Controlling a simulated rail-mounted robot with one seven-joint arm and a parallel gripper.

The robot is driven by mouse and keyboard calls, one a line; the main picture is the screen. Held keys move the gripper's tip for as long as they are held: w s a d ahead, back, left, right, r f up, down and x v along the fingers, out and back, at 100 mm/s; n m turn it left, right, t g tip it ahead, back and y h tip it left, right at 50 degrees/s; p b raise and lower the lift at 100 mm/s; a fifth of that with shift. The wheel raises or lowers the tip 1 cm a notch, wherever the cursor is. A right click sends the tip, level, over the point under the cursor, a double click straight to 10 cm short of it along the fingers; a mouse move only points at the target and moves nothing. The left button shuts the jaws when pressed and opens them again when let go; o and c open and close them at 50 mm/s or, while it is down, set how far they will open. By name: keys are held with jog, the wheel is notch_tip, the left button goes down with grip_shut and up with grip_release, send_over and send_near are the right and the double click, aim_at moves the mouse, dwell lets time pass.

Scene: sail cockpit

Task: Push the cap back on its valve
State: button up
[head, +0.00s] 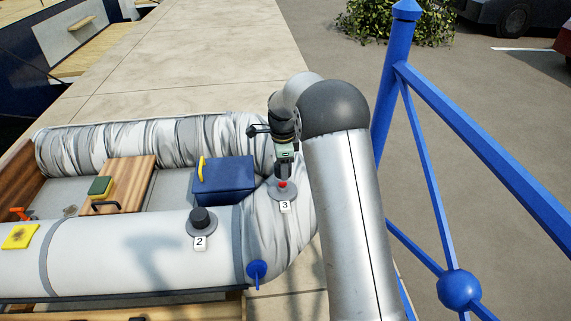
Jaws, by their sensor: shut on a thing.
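My gripper (284,170) points down over the valve marked 3 (276,193) on the right end of the grey inflatable tube. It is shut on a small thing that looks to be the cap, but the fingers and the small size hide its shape. A small red part (282,184) shows between the fingertips and the grey valve base; I cannot tell whether it belongs to the cap or the valve, or whether they touch. The valve marked 2 (202,228), nearer the camera, carries a black round cap (201,217).
A blue box (222,181) with a yellow handle and a wooden board (120,185) lie inside the boat. A blue fitting (257,270) sits on the near tube. A blue railing (440,190) stands right of my arm. A yellow sponge-like pad (20,237) lies at left.

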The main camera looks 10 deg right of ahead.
jog(key=shift+a+f+b, duration=0.15)
jog(key=shift+f+b, duration=0.2)
jog(key=shift+f, duration=0.3)
jog(key=shift+f+b, duration=1.5)
jog(key=shift+f, duration=0.7)
jog(key=shift+f, duration=0.65)
jog(key=o, duration=0.8)
jog(key=shift+r, duration=0.1)
jog(key=shift+r+p, duration=3.65)
jog(key=shift+r, duration=1.8)
